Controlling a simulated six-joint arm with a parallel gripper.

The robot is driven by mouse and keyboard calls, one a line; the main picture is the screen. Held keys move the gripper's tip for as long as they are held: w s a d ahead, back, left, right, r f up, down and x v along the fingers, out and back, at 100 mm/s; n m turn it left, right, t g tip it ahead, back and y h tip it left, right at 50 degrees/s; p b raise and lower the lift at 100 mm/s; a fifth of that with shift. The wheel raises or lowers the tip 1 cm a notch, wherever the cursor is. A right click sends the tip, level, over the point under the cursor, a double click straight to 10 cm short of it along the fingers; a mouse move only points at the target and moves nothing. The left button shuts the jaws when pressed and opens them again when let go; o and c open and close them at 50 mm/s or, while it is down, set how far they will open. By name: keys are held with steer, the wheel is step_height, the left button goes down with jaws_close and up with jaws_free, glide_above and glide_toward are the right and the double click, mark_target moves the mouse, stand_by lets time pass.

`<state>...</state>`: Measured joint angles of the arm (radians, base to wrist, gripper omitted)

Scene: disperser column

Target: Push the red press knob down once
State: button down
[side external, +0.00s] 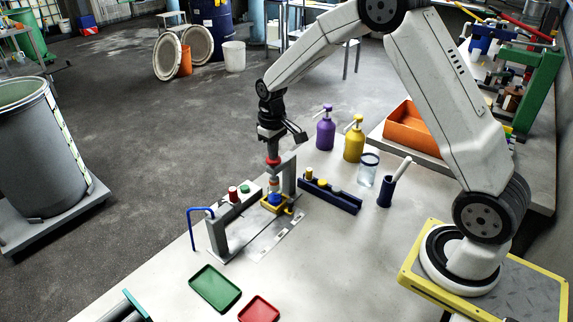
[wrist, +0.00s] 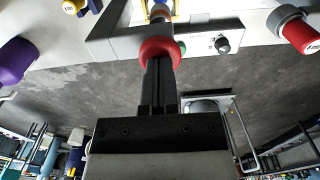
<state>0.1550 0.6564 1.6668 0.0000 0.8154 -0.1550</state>
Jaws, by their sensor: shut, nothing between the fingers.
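The red press knob (side external: 273,161) is at the top of the grey disperser column (side external: 289,176). My gripper (side external: 272,153) points straight down over the knob, with its fingers shut and empty. In the wrist view the closed fingers (wrist: 160,62) end at the red knob (wrist: 160,48), and their tips meet or overlap its edge. I cannot tell whether they press on it. Below the knob, a blue piece (side external: 275,198) sits in a yellow holder (side external: 268,207).
A red-topped cylinder (side external: 233,193) and a green button (side external: 244,188) are on the grey fixture beside the column. A dark blue rack (side external: 335,196), purple bottle (side external: 326,130) and yellow bottle (side external: 354,142) stand to the right. Green (side external: 214,288) and red (side external: 259,310) trays lie in front.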

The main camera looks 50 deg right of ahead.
steer(key=shift+s+f, duration=0.1)
steer(key=shift+f, duration=0.05)
steer(key=shift+r, duration=3.55)
steer(key=shift+a, duration=0.1)
steer(key=s+a+f+t, duration=0.1)
steer(key=s+a+f, duration=0.1)
steer(key=s, duration=0.8)
steer(key=s+a+f+t, duration=0.1)
steer(key=s+a, duration=0.4)
steer(key=s, duration=0.4)
steer(key=shift+s+a+f+t, duration=0.15)
steer(key=shift+s+f+t, duration=0.15)
steer(key=shift+s+f, duration=0.1)
